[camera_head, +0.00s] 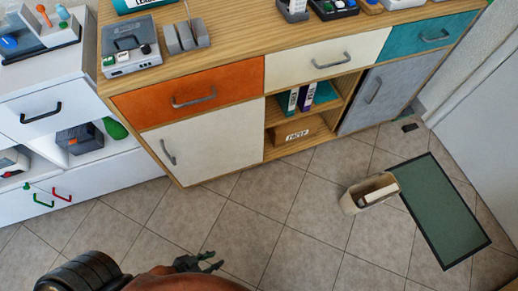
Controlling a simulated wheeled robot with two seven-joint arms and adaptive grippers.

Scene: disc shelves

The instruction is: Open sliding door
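A wooden cabinet (232,42) has a cream door panel (215,140) at its lower left, with a dark handle (168,152) near its left edge. A grey door panel (400,88) covers its lower right, with a handle (373,90) on its left part. Between the two panels the middle shelves are exposed. Which panel slides cannot be told. My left gripper (218,259) is at the bottom centre, over the floor and apart from the cabinet. Its dark fingertips look spread and hold nothing visible. My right gripper is out of view.
Drawers in orange (232,86), cream (300,62) and teal (408,38) sit above the doors. Binders (288,100) and a box (297,135) fill the middle shelves. A bin (366,194) and a green mat (442,210) lie right. White drawers (30,120) stand left. Tiled floor is free in front.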

